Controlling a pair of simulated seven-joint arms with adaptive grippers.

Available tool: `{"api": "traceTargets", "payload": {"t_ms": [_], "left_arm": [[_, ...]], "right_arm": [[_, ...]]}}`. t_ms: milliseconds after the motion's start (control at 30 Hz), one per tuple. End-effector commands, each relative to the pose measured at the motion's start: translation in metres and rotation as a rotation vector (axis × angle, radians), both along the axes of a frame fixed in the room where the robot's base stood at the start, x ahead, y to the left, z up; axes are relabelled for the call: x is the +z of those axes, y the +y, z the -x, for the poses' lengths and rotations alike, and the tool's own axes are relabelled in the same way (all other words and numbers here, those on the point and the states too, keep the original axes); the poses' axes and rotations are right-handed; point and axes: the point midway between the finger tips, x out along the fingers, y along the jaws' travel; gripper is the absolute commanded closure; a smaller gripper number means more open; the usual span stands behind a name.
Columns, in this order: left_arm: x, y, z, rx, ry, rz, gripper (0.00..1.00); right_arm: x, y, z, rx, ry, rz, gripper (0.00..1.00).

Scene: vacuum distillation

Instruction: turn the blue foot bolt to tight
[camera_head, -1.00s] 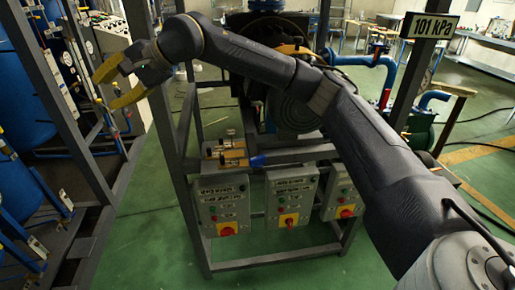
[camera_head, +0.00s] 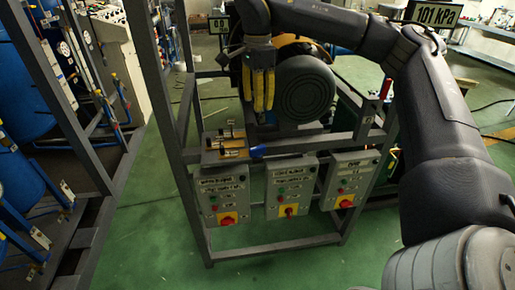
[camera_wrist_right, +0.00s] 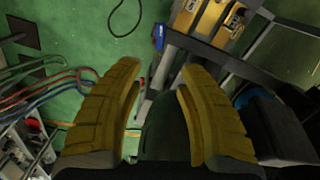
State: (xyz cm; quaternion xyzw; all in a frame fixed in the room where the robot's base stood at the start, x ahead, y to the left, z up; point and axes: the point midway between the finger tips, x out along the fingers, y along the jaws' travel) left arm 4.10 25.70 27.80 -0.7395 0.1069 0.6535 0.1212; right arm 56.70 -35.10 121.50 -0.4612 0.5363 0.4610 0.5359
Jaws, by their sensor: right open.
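The blue foot bolt (camera_head: 257,151) is a small blue piece at the right end of a yellow bracket (camera_head: 225,148) on the frame's crossbar. My right gripper (camera_head: 258,104) points down with its yellow fingers apart, above the bolt in the head view and beside the round dark motor. In the right wrist view the bolt (camera_wrist_right: 158,37) shows beyond the open fingertips (camera_wrist_right: 160,72), near the picture's top centre. Nothing is between the fingers, and the bolt is clear of them. My left gripper is not in view.
Several grey switch boxes (camera_head: 291,187) hang below the crossbar. The motor (camera_head: 304,89) stands close to the right of my gripper. An upright frame post (camera_head: 165,95) stands to the left. A sign (camera_head: 433,14) reads 101 kPa. Green floor (camera_head: 145,230) is open at the left.

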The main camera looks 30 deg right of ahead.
Motion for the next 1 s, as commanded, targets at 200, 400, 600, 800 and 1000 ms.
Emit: {"api": "traceTargets", "payload": {"t_ms": [200,400,600,800,1000], "left_arm": [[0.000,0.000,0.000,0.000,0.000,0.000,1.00],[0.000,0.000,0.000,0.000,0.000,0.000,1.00],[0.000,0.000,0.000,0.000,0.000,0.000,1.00],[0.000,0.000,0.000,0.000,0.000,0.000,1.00],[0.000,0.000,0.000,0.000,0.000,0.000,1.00]], "right_arm": [[-0.028,0.000,0.001,0.001,0.005,0.000,0.62],[-0.065,0.000,0.001,0.001,0.005,0.000,0.62],[-0.101,0.000,0.001,0.002,0.003,0.001,0.62],[-0.134,0.000,0.000,0.002,0.003,-0.001,0.62],[-0.156,0.000,0.000,0.001,0.001,0.000,0.62]]}}
